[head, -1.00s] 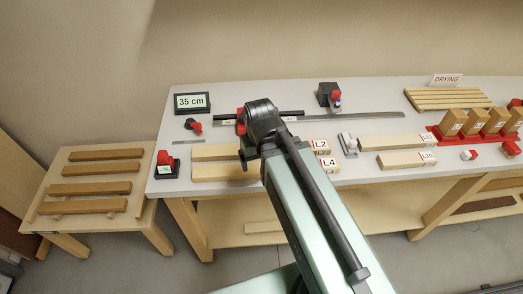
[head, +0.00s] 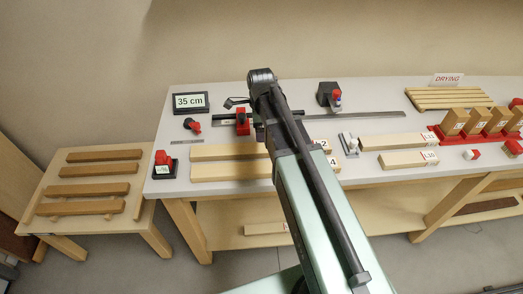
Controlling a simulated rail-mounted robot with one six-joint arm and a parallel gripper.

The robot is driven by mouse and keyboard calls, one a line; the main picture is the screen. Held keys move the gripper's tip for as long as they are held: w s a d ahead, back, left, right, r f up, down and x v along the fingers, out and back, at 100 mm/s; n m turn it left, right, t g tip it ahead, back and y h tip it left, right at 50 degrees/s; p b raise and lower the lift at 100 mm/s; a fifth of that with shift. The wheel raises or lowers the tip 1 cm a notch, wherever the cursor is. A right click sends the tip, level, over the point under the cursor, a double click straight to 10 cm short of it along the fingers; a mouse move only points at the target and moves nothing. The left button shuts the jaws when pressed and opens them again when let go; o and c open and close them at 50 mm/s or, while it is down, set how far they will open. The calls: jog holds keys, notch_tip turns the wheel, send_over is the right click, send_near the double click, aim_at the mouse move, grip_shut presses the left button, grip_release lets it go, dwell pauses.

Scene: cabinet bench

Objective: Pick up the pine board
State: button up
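Several pale wood boards lie on the grey bench (head: 345,190), and I cannot tell which is the pine board. Two long ones lie at the front left: a rear board (head: 225,152) and a front board (head: 228,172), their right parts crossed by my arm. Two shorter ones lie right of my arm: a rear board (head: 385,141) and a front board (head: 400,160). Labels at their ends are too small to read surely. My gripper (head: 233,103) seems to be the small dark shape left of my wrist, above the red stop block; its fingers are too small to judge.
A low table (head: 60,208) at left holds several brown boards. A 35 cm display (head: 190,102), a red button box (head: 164,165) and a red stop block (head: 242,121) stand on the bench. A red rack (head: 445,135) holds upright blocks. Another pale board (head: 265,228) lies on the lower shelf.

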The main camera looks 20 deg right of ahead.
aim_at(262, 147)
notch_tip(262, 147, down, 11)
jog(key=b, duration=1)
jog(key=shift+d+f+b, duration=0.1)
jog(key=shift+f+b, duration=0.05)
jog(key=shift+b, duration=0.25)
jog(key=shift+r, duration=0.25)
jog(key=c, duration=1.3)
jog(key=shift+o, duration=0.2)
jog(key=shift+r+p, duration=0.15)
jog(key=shift+p, duration=0.2)
